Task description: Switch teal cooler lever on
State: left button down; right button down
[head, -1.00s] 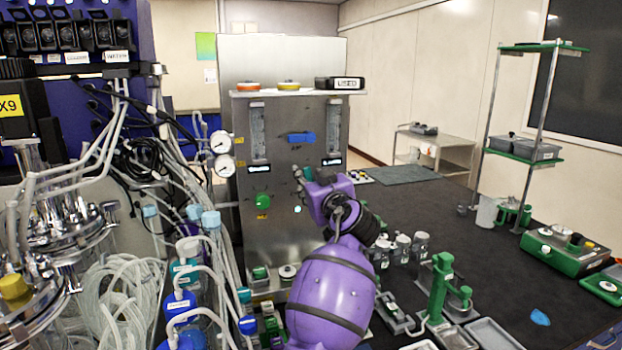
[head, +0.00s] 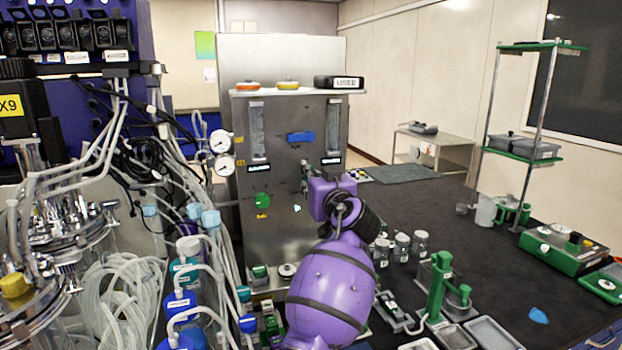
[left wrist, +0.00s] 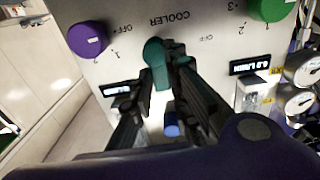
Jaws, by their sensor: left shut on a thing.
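The teal cooler lever (left wrist: 155,62) sits on the grey panel under the upside-down COOLER label in the left wrist view. My left gripper (left wrist: 163,72) has its dark fingers on both sides of the lever and is shut on it. In the head view the left gripper (head: 305,182) is at the front of the steel panel (head: 285,225), mostly hidden by my purple wrist. The lever cannot be made out clearly there. My right gripper is not in view.
A purple knob (left wrist: 88,38) and a green knob (left wrist: 270,8) flank the lever. A blue handle (head: 300,137) is higher on the panel. Gauges (head: 222,153) and tubing stand left of it. Jars (head: 402,245) and a green stand (head: 440,287) are on the dark bench at right.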

pick_arm(q)
jog(key=c, duration=1.7)
grip_release()
jog(key=v, duration=1.2)
jog(key=shift+r, duration=0.1)
